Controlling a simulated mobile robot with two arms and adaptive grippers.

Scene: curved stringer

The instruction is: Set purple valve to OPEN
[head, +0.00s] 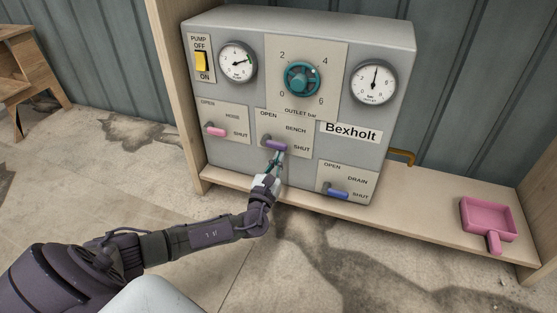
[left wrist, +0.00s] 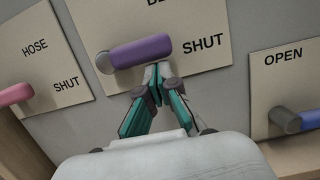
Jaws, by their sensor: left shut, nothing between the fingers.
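The purple valve handle (head: 274,145) is on the BENCH plate (head: 296,129) in the lower middle of the grey panel. Its free end points right, towards SHUT; OPEN is printed at the plate's upper left. The purple handle (left wrist: 141,51) also shows large in the left wrist view. My left gripper (head: 276,155) is shut and empty, with its teal-sided fingertips (left wrist: 159,72) just below the handle. Whether they touch it I cannot tell. My right gripper is not in view.
A pink HOSE handle (head: 215,131) is left of the purple one, and a blue DRAIN handle (head: 337,193) is lower right. A teal knob (head: 302,79) and a yellow pump switch (head: 202,61) sit above. A pink scoop (head: 489,220) lies on the shelf at right.

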